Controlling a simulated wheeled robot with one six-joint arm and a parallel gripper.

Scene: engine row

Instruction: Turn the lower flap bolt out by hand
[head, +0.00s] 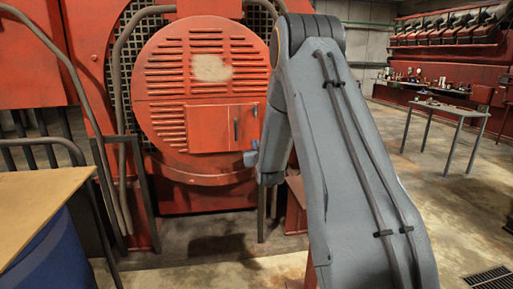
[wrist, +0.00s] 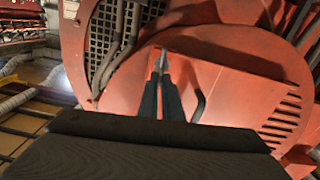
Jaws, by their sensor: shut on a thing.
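The flap (head: 210,130) is a rectangular red panel on the round louvred red cover (head: 165,75), with a dark handle (head: 236,128) near its right side. It looks closed. My gripper (head: 250,158) is at the flap's lower right corner in the head view, partly behind my own arm. In the wrist view the two dark fingers of my gripper (wrist: 160,66) come together at the edge of the red flap (wrist: 215,90), shut on the lower flap bolt. The fingertips hide most of the bolt. The handle (wrist: 200,105) stands just right of the fingers.
Grey pipes (head: 118,75) run down the cover's left side before a mesh grille. A wooden-topped table (head: 40,205) stands at front left. A small table (head: 447,108) and a red engine row are at the far right. Floor between is open.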

